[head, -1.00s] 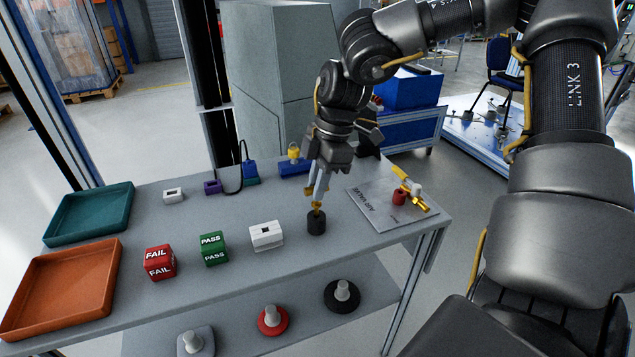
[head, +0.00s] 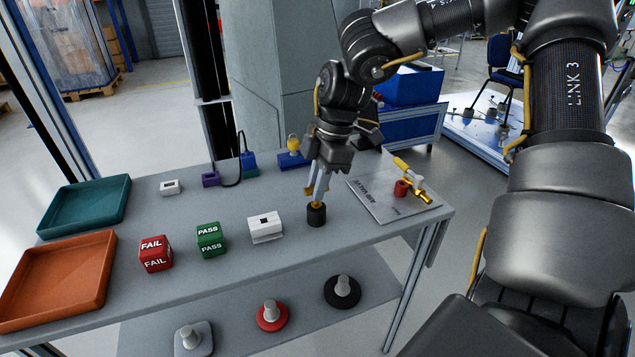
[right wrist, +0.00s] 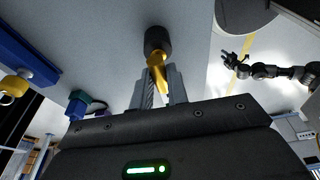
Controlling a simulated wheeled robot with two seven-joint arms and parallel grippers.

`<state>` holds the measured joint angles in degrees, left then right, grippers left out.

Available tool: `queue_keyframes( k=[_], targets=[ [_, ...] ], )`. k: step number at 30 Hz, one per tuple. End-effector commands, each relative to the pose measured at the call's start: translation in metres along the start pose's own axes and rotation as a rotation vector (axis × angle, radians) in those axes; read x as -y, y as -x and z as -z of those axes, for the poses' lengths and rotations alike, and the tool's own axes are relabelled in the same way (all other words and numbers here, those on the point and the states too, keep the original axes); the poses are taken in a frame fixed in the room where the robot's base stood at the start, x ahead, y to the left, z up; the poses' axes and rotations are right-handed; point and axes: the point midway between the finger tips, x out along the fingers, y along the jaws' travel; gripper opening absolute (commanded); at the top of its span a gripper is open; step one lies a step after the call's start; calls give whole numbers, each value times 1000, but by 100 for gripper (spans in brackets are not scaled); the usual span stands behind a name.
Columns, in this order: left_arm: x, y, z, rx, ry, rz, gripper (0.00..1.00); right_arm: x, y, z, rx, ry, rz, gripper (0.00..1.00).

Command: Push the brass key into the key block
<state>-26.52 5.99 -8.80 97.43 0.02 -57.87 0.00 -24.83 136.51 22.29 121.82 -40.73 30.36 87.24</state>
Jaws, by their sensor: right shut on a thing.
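My right gripper (head: 317,188) points down over the table, shut on a brass piece, which I take for the brass key (head: 316,204). In the right wrist view the brass key (right wrist: 157,68) shows between the two fingers. Its far end meets a black cylinder (right wrist: 157,40). The black cylinder (head: 316,216) stands upright on the table directly under the gripper. I cannot tell how deep the brass goes into it. A white block (head: 265,230) with a dark slot on top stands just left of it; I cannot tell which of the two is the key block. My left gripper is not in view.
A grey sheet (head: 372,205) with a red and brass valve (head: 402,188) lies to the right. Green PASS (head: 211,240) and red FAIL (head: 156,254) cubes stand left, beside orange (head: 60,314) and teal (head: 85,228) trays. A blue block (head: 292,161) stands behind.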

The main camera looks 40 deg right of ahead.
Motion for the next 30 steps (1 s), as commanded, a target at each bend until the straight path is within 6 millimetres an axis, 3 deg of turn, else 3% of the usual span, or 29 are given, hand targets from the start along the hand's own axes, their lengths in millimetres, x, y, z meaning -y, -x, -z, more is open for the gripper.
queue_keyframes(
  k=[5, 6, 12, 22, 30],
  targets=[
    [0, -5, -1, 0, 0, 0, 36, 0, -6, -1, 0, 0, 0, 0],
    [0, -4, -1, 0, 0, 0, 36, 0, -5, -1, 0, 0, 0, 18],
    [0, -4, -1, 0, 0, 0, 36, 0, -4, -1, 0, 0, 0, 41],
    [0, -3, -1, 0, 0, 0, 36, 0, 2, -1, 0, 0, -1, 41],
    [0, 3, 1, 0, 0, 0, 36, -1, 51, 0, -1, 0, -6, 41]
  ],
)
